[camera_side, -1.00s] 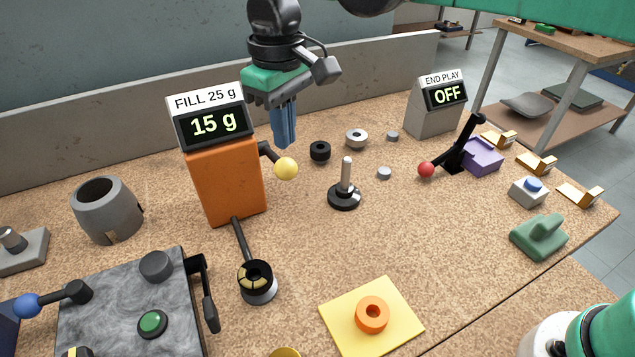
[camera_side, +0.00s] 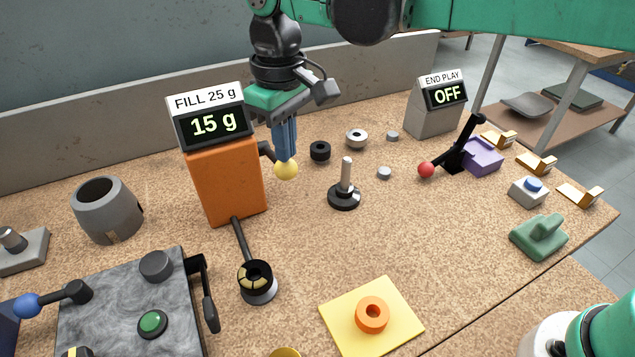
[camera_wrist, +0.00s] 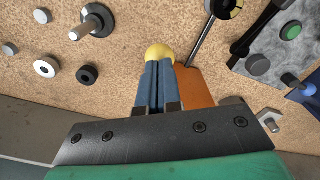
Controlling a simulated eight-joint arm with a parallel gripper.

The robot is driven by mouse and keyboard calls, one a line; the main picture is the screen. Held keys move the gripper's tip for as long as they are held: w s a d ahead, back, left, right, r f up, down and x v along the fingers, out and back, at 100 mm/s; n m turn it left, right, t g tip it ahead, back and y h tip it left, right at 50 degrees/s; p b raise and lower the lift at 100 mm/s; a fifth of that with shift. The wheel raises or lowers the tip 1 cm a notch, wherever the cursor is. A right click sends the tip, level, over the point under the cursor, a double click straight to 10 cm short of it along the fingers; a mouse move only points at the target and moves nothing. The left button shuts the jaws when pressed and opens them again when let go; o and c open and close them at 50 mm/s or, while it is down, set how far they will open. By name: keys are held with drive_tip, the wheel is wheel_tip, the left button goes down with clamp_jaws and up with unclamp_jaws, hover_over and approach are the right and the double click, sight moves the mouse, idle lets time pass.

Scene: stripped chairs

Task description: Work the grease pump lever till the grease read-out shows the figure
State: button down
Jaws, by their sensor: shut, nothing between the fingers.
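The orange grease pump (camera_side: 225,182) stands at the left of the bench. Its read-out (camera_side: 212,124) shows 15 g under a label reading FILL 25 g. The pump lever ends in a yellow ball (camera_side: 287,170) at the pump's right side. My gripper (camera_side: 285,156) is shut, with its blue fingers pointing down and their tips at the top of the ball; I cannot tell whether they touch. In the wrist view the yellow ball (camera_wrist: 159,52) shows just past the fingertips. A hose runs from the pump to a black and cream ring-shaped part (camera_side: 256,278).
An upright spindle on a black base (camera_side: 344,196) stands right of the ball. A red-knobbed lever (camera_side: 427,170) and a box reading END PLAY OFF (camera_side: 436,108) are farther right. A yellow mat (camera_side: 340,325) bears an orange ring (camera_side: 372,314).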

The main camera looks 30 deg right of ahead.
drive_tip(key=shift+f, duration=3.4)
wheel_tip(320, 180, up, 11)
drive_tip(key=shift+r, duration=0.5)
